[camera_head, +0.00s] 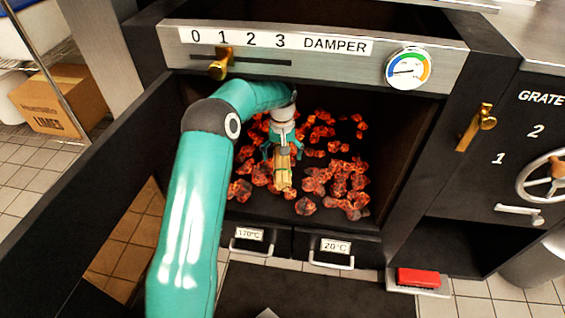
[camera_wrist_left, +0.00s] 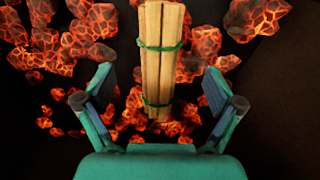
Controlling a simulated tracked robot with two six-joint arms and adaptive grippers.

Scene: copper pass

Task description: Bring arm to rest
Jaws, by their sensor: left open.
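My left arm (camera_head: 195,200) reaches from the lower left into the open firebox. My left gripper (camera_head: 281,155) is over the glowing coals inside. In the left wrist view the gripper (camera_wrist_left: 158,105) has its two fingers spread wide apart. A bundle of pale wood sticks (camera_head: 283,170) tied with green bands lies among the coals. It also shows in the left wrist view (camera_wrist_left: 160,55), between and beyond the fingers, with clear gaps on both sides. My right gripper is in neither view.
Glowing coals (camera_head: 340,180) cover the firebox floor. The open door (camera_head: 90,195) stands at left. The damper panel (camera_head: 310,60) with its brass lever (camera_head: 221,64) and gauge (camera_head: 408,69) is above the opening. Two drawers (camera_head: 335,248) sit below. A red block (camera_head: 418,278) lies at lower right.

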